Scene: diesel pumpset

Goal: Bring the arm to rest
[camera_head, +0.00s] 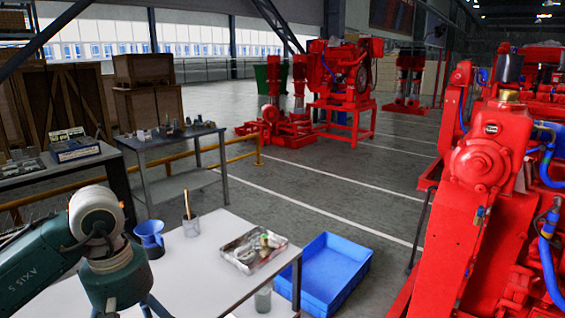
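My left arm (95,245), dark green with a pale joint cap, comes in from the lower left and bends down over the near left part of the white table (200,280). Its gripper is below the picture's bottom edge, so I cannot see its fingers or whether it holds anything. My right arm and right gripper are not in view.
On the white table are a blue jug (150,238) close by my arm, a cup with a brush (191,220) and a metal tray of parts (253,248). A blue crate (345,268) sits to the right. Red pumpset machinery (485,170) fills the right side.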

